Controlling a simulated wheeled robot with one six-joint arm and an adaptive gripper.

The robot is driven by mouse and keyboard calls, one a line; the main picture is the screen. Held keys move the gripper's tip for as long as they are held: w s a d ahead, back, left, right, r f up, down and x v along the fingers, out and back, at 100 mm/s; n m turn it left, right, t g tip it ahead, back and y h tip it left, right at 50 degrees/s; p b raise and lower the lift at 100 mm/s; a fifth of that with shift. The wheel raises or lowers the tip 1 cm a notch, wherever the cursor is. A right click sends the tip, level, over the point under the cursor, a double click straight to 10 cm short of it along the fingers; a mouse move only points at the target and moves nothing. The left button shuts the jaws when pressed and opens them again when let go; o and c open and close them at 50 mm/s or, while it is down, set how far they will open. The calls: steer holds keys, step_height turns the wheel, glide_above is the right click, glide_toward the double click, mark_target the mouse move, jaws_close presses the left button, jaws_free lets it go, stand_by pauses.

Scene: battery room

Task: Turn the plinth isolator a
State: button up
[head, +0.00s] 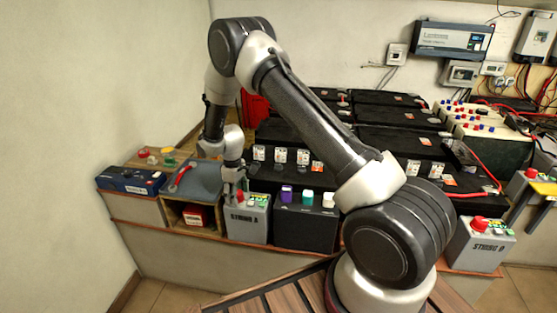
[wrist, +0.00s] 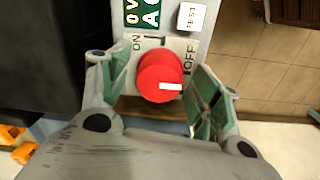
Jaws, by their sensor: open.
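The plinth isolator a is a grey box labelled STRING A (head: 248,226) on the low plinth in the head view. In the wrist view its red knob (wrist: 158,70) sits on a pale plate with ON at upper left and OFF at right. A white mark on the knob lies level, towards the right side. In the wrist view my gripper (wrist: 157,88) is open, with one finger on each side of the knob. Gaps show between fingers and knob.
A dark box with coloured knobs (head: 305,235) stands right of the isolator. A grey tray with a red-handled tool (head: 183,178) and a blue case (head: 131,180) are on the left. Another isolator, STRING D (head: 486,249), stands far right. Black batteries (head: 330,130) fill the space behind.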

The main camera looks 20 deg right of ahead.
mark_target(248, 210)
steer(key=n, duration=0.3)
steer(key=shift+r+n, duration=0.15)
steer(key=shift+n, duration=0.65)
step_height(248, 210, up, 8)
steer(key=shift+f, duration=0.15)
steer(key=s+d+m+g, duration=0.2)
steer(key=s+m, duration=0.2)
steer(key=s, duration=0.3)
steer(key=s+d+r+m, duration=0.2)
steer(key=s+d+r, duration=0.1)
steer(key=s+r, duration=0.3)
steer(key=s+d+r+m, duration=0.3)
steer(key=s+r, duration=0.3)
steer(key=r, duration=0.4)
steer(key=shift+d, duration=0.5)
steer(key=shift+s+r, duration=0.1)
steer(key=shift+s, duration=0.05)
